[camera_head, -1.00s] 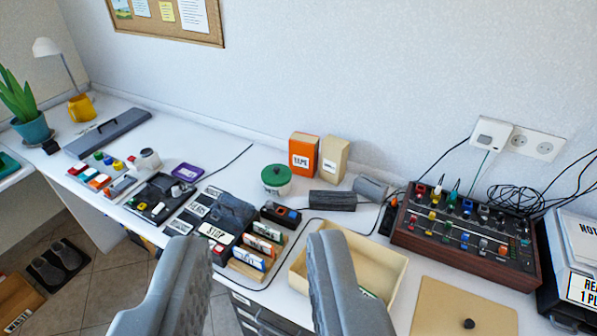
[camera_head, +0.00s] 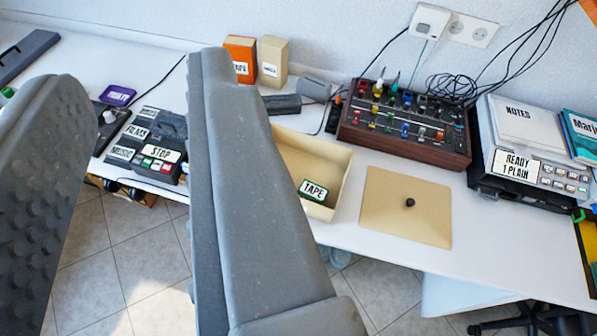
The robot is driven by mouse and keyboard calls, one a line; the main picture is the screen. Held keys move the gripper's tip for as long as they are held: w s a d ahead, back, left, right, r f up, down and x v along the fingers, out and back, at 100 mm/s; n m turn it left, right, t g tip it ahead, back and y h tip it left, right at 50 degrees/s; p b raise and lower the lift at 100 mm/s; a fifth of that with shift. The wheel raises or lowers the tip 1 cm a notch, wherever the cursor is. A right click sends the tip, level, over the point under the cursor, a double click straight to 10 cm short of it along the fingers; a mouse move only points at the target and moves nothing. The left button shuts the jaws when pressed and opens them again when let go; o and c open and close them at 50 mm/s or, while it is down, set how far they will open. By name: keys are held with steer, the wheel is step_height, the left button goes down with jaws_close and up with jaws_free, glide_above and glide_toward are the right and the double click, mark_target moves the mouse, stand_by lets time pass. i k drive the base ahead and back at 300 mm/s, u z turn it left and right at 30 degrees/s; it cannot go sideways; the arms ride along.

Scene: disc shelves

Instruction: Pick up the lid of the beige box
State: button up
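The beige lid (camera_head: 393,222) lies flat on the white desk, a square panel with a small dark knob (camera_head: 410,203) on top. It is to the right of the open beige box (camera_head: 344,188), apart from it or nearly touching. The box holds a green item labelled TAPE (camera_head: 314,192); its left part is hidden behind my finger. My gripper (camera_head: 130,85) is open and empty, with its two grey fingers wide apart, large in the foreground and to the left of the lid.
A wooden control panel (camera_head: 403,136) with colored knobs stands behind the lid. A black-and-white machine (camera_head: 530,150) stands to the right. Orange (camera_head: 240,48) and beige (camera_head: 272,55) cartons stand near the wall. The white desk (camera_head: 385,262) is clear in front of the lid.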

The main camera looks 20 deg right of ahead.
mark_target(399, 204)
steer(key=z, duration=1.65)
steer(key=i, duration=0.7)
steer(key=u, duration=0.6)
